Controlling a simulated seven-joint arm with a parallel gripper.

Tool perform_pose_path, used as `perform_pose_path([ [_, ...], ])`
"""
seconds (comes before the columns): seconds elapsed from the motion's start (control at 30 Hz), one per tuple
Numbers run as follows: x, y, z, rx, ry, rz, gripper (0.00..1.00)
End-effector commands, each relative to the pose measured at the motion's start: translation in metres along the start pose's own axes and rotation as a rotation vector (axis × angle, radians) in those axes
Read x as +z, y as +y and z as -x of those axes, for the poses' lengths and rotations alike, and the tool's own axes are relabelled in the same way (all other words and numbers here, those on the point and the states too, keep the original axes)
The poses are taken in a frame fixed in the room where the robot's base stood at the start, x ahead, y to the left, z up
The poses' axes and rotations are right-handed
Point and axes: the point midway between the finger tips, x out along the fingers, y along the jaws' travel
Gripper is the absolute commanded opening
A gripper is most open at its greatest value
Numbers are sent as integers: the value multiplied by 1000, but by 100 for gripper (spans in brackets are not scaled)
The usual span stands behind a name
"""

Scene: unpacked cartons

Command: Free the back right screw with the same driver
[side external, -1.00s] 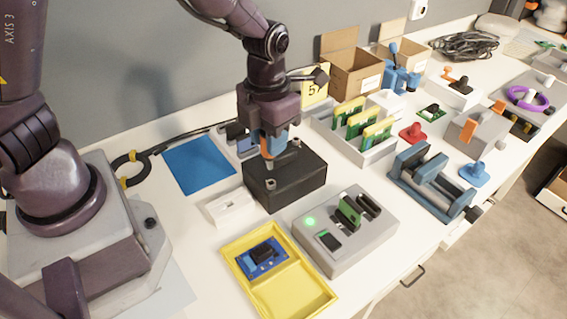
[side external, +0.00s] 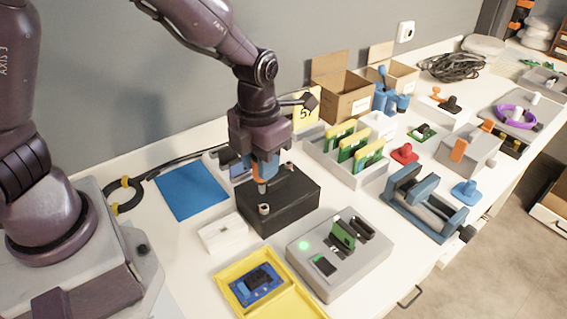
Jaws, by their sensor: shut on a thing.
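A black box (side external: 290,202) stands on the white bench. One screw (side external: 264,209) shows at its near corner and another (side external: 289,165) at its far corner. My gripper (side external: 263,164) is above the left half of the box, shut on a driver (side external: 262,187) with an orange and blue handle. The driver is upright, its shaft pointing down behind the near screw. I cannot tell whether its tip touches the box or a screw. Any screw under or behind the driver is hidden.
A small white block (side external: 222,234), a yellow tray (side external: 228,285) and a grey test unit (side external: 342,262) stand close in front. A white rack (side external: 372,190) of green boards is to the right. A blue mat (side external: 190,190) lies flat at left.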

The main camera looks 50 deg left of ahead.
Motion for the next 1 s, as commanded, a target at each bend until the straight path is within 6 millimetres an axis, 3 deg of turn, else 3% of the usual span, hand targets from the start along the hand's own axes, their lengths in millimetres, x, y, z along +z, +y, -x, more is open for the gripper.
perform_pose_path([
  [0.13,9,21,-4,6,6,64,4],
  [0.27,33,39,-5,9,0,65,4],
  [0.37,58,52,-5,7,-2,-91,4],
  [0.6,103,67,1,-2,-8,-638,4],
  [0.8,124,59,10,-2,-15,-1109,4],
  [1.0,128,53,16,2,-10,-1396,4],
])
